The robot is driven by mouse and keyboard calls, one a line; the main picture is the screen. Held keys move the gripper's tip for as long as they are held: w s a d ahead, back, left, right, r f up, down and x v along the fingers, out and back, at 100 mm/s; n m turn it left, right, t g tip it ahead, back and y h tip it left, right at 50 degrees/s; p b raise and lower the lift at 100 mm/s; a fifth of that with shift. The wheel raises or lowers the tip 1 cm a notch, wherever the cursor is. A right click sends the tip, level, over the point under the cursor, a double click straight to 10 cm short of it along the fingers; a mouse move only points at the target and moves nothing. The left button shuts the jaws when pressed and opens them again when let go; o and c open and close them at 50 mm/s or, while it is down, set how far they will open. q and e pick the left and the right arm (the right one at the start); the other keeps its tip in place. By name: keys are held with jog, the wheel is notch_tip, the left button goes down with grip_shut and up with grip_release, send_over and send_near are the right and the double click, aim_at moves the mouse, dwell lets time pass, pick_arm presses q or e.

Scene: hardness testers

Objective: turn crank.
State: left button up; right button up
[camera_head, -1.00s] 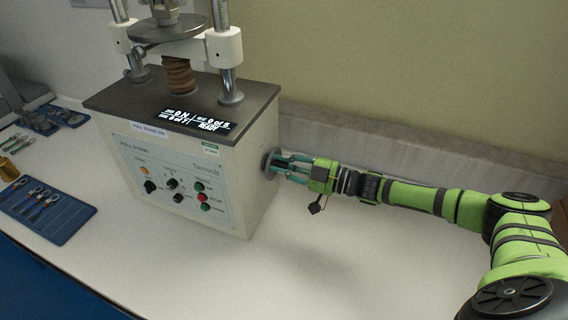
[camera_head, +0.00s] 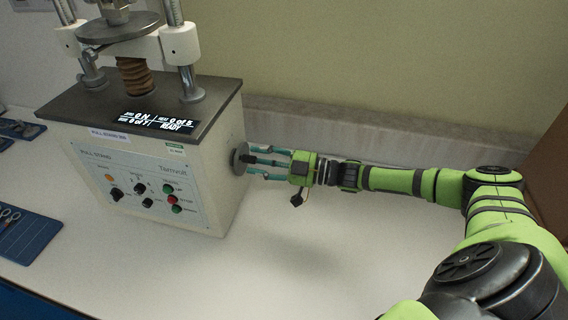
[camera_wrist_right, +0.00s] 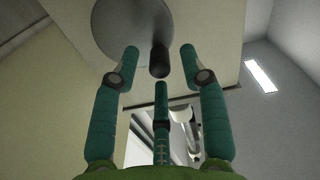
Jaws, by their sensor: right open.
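The pull stand is a pale box (camera_head: 216,180) with a dark top plate, a control panel and a lit display. The crank is a grey disc (camera_head: 239,157) on its right side; in the right wrist view the disc (camera_wrist_right: 118,28) carries a short dark handle (camera_wrist_right: 159,62). My right gripper (camera_head: 253,161) has three teal fingers and points left at the crank. In the wrist view its open fingers (camera_wrist_right: 160,66) are spread around the handle's end, with gaps visible; I see no clear contact. My left gripper is out of view.
A blue mat (camera_head: 28,238) with small tools lies at the left of the white table (camera_head: 290,250). A wall with a ledge (camera_head: 390,142) runs behind my right arm. The table in front of the arm is clear. A brown panel stands at the far right.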

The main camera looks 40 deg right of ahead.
jog(key=v, duration=0.9)
jog(key=shift+s, duration=0.2)
jog(key=shift+d, duration=0.1)
